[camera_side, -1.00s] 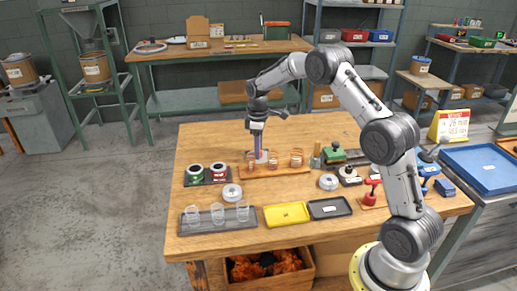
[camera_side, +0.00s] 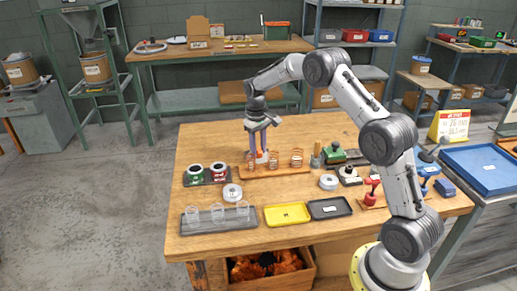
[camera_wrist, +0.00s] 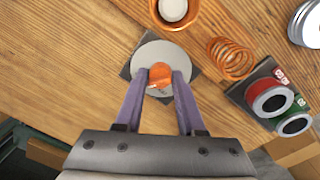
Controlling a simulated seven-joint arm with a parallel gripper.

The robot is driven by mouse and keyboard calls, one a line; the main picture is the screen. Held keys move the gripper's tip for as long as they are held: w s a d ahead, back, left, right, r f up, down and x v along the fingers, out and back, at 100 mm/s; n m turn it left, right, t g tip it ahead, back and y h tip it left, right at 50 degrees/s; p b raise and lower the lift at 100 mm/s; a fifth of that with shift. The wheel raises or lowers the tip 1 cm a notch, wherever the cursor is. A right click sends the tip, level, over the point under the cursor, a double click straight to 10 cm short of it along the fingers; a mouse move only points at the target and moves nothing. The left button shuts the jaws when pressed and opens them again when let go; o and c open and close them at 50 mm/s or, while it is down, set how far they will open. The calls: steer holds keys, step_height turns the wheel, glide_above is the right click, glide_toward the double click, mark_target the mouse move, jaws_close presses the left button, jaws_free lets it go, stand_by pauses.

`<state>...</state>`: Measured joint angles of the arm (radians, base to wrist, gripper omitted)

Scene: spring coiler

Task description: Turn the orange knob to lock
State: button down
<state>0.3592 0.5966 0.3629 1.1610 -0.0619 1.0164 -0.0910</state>
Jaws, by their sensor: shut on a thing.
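The orange knob (camera_wrist: 160,75) shows in the wrist view, on a round pale grey disc (camera_wrist: 152,55) over a dark square base. My gripper (camera_wrist: 161,76) has its two purple fingers on either side of the knob, shut on it from left and right. In the side view my gripper (camera_side: 262,157) points down at the back left of the wooden table, beside the wooden board with copper coils.
A wooden board (camera_side: 290,170) with copper coils stands close to my gripper. A dark holder (camera_side: 207,183) with green and red spools is at the left. In front are a grey tray (camera_side: 190,229) with clear cups, a yellow tray (camera_side: 286,214) and a black tray (camera_side: 330,208).

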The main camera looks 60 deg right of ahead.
steer(key=shift+a, duration=0.15)
stand_by(0.3)
steer(key=c, duration=0.5)
jaws_free()
steer(key=shift+c, duration=0.2)
steer(key=shift+r, duration=0.1)
step_height(320, 180, up, 14)
steer(key=shift+w+a, duration=0.15)
steer(key=shift+a, duration=0.1)
